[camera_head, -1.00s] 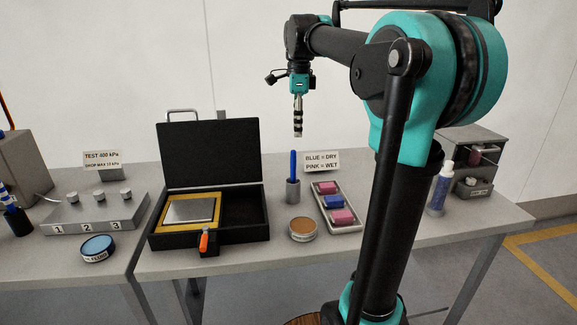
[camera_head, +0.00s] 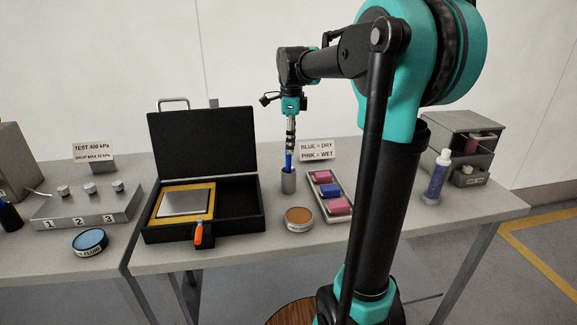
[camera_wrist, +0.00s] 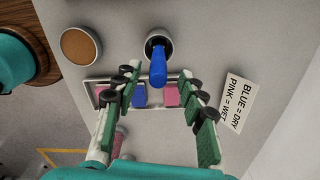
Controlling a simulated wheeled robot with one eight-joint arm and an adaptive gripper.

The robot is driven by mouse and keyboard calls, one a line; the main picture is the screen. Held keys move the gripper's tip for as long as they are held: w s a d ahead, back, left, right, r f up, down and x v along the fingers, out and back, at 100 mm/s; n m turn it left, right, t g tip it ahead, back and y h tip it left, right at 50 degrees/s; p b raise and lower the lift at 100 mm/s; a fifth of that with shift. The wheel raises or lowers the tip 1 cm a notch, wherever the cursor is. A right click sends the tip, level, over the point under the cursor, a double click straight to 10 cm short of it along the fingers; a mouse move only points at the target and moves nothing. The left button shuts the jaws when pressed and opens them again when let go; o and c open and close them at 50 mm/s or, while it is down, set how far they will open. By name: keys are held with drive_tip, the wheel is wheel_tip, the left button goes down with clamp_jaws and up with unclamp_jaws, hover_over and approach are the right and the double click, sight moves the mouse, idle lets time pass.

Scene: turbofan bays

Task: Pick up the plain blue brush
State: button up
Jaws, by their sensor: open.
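The plain blue brush (camera_head: 288,161) stands upright in a small grey cup (camera_head: 288,181) on the table. In the wrist view its blue handle (camera_wrist: 158,68) rises from the cup (camera_wrist: 155,40) towards the camera. My gripper (camera_head: 290,146) is above the cup, pointing down, with its fingertips at the top of the handle in the head view. In the wrist view my gripper (camera_wrist: 160,78) is open, one green-padded finger on each side of the handle, with a gap on both sides. The brush's lower end is hidden inside the cup.
A tray (camera_head: 344,212) with pink and blue blocks lies right of the cup, a round brown-topped tin (camera_head: 298,226) in front. A sign (camera_head: 317,149) stands behind. An open black case (camera_head: 255,237) is to the left, a bottle (camera_head: 437,178) and a grey rack (camera_head: 462,137) to the right.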

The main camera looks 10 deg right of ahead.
sight(289, 156)
drive_tip(key=f, duration=0.5)
drive_tip(key=shift+s+a, duration=0.1)
drive_tip(key=shift+a, duration=0.2)
clamp_jaws()
